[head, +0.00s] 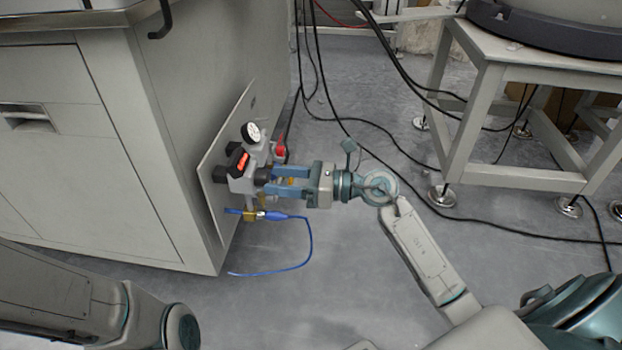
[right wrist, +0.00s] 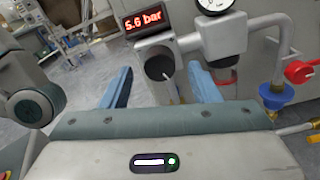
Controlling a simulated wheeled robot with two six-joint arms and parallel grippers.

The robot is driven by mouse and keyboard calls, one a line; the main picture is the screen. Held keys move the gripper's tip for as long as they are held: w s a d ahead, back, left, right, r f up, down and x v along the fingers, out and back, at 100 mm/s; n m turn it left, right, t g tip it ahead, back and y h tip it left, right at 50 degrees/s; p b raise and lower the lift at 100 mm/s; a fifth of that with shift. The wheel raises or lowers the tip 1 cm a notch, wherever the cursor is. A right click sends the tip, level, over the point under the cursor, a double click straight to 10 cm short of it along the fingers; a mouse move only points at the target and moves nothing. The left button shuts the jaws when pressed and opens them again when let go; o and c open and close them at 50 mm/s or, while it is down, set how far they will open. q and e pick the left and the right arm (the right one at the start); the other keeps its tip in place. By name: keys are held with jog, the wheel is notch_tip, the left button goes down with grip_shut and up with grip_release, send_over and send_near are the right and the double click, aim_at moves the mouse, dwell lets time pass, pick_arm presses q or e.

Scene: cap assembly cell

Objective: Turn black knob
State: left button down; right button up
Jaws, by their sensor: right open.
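The black knob (right wrist: 160,67) is a round dark cap with a light pointer mark, below the red display reading 5.6 bar in the right wrist view. In the head view the knob (head: 262,175) shows as a small dark piece at the front of the grey valve unit. My right gripper (head: 273,180) is open, its blue fingers pointing at the unit. In the right wrist view its fingers (right wrist: 163,84) stand on either side of the knob, with visible gaps. Contact with the knob does not show. My left arm shows at the lower left; its gripper is out of view.
The unit carries a red display (head: 243,160), a round gauge (head: 251,132), a red handle (head: 280,151) and a blue hose (head: 307,245). It is on a panel (head: 212,168) at the cabinet's side (head: 175,150). Black cables and a metal stand (head: 465,130) lie to the right.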

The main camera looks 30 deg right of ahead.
jog(key=p+v, duration=0.2)
jog(key=v, duration=0.7)
jog(key=shift+s+d, duration=0.15)
